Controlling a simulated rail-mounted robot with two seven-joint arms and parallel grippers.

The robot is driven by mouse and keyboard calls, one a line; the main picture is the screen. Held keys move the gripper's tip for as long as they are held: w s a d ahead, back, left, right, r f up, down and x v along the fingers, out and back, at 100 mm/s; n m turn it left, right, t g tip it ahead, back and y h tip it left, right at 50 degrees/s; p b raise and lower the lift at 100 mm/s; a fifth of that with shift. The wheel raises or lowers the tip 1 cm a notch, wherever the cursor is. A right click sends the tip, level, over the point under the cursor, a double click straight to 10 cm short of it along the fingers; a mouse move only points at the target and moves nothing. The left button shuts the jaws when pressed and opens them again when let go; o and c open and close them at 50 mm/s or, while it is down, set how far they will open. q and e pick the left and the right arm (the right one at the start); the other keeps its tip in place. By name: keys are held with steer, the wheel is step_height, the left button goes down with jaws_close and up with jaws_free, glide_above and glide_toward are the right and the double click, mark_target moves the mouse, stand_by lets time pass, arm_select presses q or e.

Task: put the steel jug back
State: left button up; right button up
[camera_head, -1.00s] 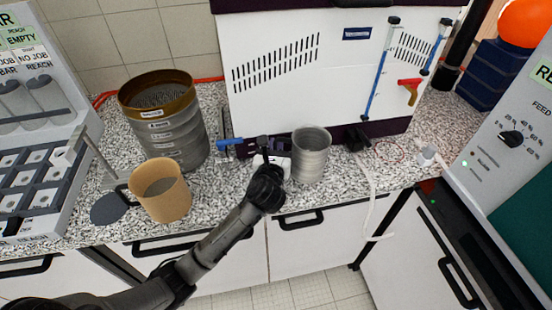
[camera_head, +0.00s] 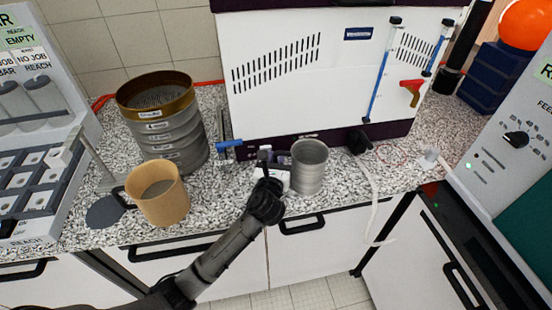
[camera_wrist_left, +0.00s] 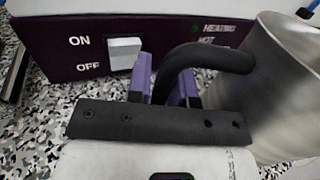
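The steel jug (camera_head: 309,168) is upright in front of the white machine, at the counter's front part. I cannot tell whether its base touches the counter. In the left wrist view the jug (camera_wrist_left: 272,90) fills the right side, with its black curved handle (camera_wrist_left: 208,58) reaching left. My left gripper (camera_head: 267,160) is at the jug's left side. In the wrist view its purple fingers (camera_wrist_left: 168,88) stand on either side of the handle's end and look shut on it. My right gripper is out of view.
The white machine (camera_head: 290,75) stands behind the jug, with an ON/OFF switch (camera_wrist_left: 124,53) on its dark base. To the left are a sieve stack (camera_head: 163,133) and a tan beaker (camera_head: 160,200). A white hose (camera_head: 374,205) hangs over the counter edge on the right.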

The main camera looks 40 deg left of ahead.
arm_select(q)
steer(key=o, duration=0.3)
steer(key=shift+r, duration=0.15)
steer(key=p+v, duration=0.2)
steer(key=v, duration=1)
steer(key=shift+a, duration=0.1)
